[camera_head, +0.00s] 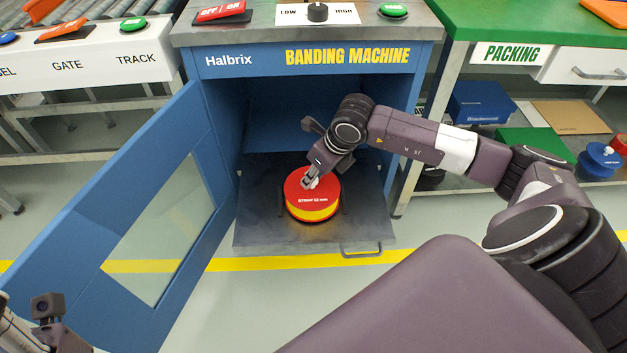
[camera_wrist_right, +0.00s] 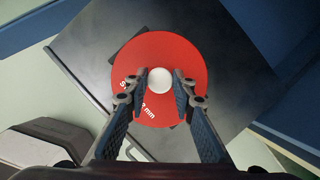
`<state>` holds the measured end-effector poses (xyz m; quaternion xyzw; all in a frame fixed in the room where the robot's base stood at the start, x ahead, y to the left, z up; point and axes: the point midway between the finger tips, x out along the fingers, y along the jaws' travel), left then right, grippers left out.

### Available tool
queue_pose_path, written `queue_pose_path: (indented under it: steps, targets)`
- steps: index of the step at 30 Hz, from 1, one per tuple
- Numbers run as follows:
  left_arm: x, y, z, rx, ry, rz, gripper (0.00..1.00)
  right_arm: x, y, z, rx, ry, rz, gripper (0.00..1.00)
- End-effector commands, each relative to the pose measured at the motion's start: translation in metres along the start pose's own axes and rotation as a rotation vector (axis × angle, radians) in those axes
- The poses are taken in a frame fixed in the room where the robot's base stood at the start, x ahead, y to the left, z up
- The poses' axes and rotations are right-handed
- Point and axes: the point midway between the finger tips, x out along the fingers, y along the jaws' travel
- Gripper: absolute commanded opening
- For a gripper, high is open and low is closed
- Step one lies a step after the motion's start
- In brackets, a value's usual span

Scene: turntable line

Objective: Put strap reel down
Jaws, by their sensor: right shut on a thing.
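The strap reel (camera_head: 313,204) is red on top with a yellow band around its side. It sits at the grey pull-out tray (camera_head: 262,228) of the banding machine; I cannot tell whether its underside touches the tray. My right gripper (camera_head: 312,181) reaches down onto the reel's top. In the right wrist view, the right gripper (camera_wrist_right: 159,90) is shut on the white knob (camera_wrist_right: 158,82) at the centre of the red reel (camera_wrist_right: 160,50). My left gripper is not clearly seen; only part of my left arm shows at the bottom left of the head view.
The blue door (camera_head: 120,215) of the banding machine stands open at the left. The tray has a handle (camera_head: 361,249) at its front. A green packing bench (camera_head: 540,30) stands at the right, with a blue reel (camera_head: 598,160) on its lower shelf.

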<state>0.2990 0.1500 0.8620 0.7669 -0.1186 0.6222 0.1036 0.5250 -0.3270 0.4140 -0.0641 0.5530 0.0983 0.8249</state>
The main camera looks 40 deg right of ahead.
Motion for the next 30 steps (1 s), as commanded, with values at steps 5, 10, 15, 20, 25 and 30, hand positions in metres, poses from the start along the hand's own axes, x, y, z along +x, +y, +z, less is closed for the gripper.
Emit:
queue_pose_path:
  steps: [5,10,15,20,25,30]
  targets:
    - [-0.003,0.0,0.001,0.0,-0.002,0.0,0.41,0.006,0.0,0.0,-0.001,-0.009,0.0,0.0]
    - [-0.003,0.0,0.001,0.0,-0.003,0.0,0.41,0.008,0.0,-0.003,-0.001,-0.001,0.001,0.29]
    - [-0.003,0.0,0.001,0.0,-0.003,0.0,0.41,0.007,0.0,-0.003,-0.001,-0.001,0.0,0.41]
    - [-0.003,0.0,0.001,0.0,-0.002,0.0,0.41,0.007,0.0,-0.003,-0.001,-0.001,0.0,0.41]
    - [0.001,0.0,0.0,0.0,-0.002,0.0,0.41,-0.002,-0.001,-0.002,-0.001,-0.002,-0.001,0.41]
    - [0.014,0.0,-0.003,0.0,-0.002,0.0,0.41,-0.034,-0.001,-0.001,-0.003,-0.003,-0.002,0.41]
